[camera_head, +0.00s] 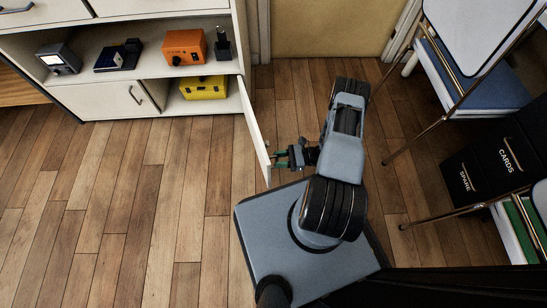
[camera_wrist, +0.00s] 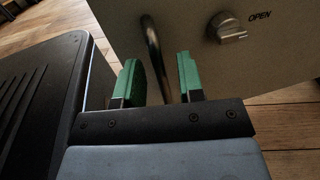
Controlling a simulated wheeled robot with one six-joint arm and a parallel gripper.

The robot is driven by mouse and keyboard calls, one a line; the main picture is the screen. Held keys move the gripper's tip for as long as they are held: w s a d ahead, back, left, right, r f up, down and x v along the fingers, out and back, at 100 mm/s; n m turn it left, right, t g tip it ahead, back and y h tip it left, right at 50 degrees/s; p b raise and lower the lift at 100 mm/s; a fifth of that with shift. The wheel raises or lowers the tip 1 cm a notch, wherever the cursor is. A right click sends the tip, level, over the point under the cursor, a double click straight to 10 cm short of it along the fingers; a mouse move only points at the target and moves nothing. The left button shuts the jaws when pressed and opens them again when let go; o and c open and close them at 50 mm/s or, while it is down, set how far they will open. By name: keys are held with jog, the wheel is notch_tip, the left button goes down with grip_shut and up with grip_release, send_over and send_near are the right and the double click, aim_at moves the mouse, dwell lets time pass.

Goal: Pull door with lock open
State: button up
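The cabinet door (camera_head: 254,128) stands swung out from the white cabinet, seen nearly edge-on in the head view. In the wrist view its pale face (camera_wrist: 275,70) fills the top right. It has a curved metal bar handle (camera_wrist: 153,48) and a lock knob (camera_wrist: 228,29) beside the word OPEN. My gripper (camera_head: 280,158) is at the door's outer end. In the wrist view my gripper (camera_wrist: 158,75) has its two green fingers apart, with the handle bar running down between them. The bar does not appear pinched, and its lower end is hidden.
The open compartment behind the door holds a yellow case (camera_head: 203,88). The shelf above holds an orange device (camera_head: 185,47) and other radios. A closed door (camera_head: 118,98) is to the left. Chairs (camera_head: 470,75) and black boxes (camera_head: 490,165) stand at right. Wood floor (camera_head: 130,200) at left is clear.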

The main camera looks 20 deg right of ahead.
jog(key=shift+w+a, duration=0.15)
jog(key=shift+a, duration=0.45)
grip_shut()
